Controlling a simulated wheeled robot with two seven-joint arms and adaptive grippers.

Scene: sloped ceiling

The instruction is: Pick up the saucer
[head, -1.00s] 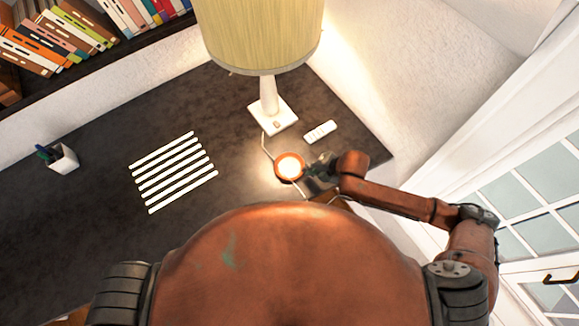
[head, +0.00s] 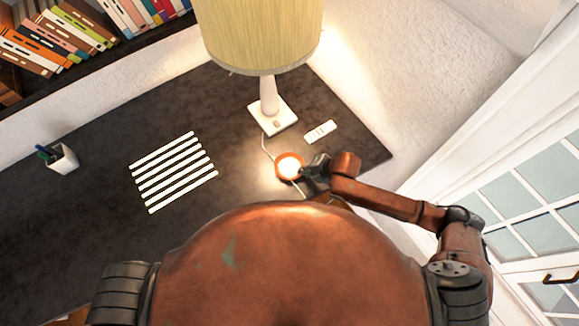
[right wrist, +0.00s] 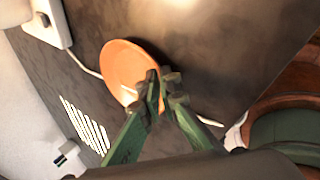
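The saucer (head: 289,166) is a small round orange dish with a bright, lamp-lit centre, near the front edge of the dark desk in the head view. It shows larger as an orange disc in the right wrist view (right wrist: 126,68). My right gripper (head: 308,168) is at the saucer's right rim. In the right wrist view its green fingers (right wrist: 163,88) converge with their dark tips close together on the rim, which appears pinched between them. Whether the saucer is clear of the desk cannot be told. My left gripper is not in view.
A lamp with a white base (head: 273,117) and yellow shade (head: 262,35) stands behind the saucer, its pale cord (head: 265,147) running past it. A white remote-like object (head: 320,131), white strips (head: 175,170) and a pen cup (head: 63,159) are on the desk (head: 100,205). The desk's left part is mostly clear.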

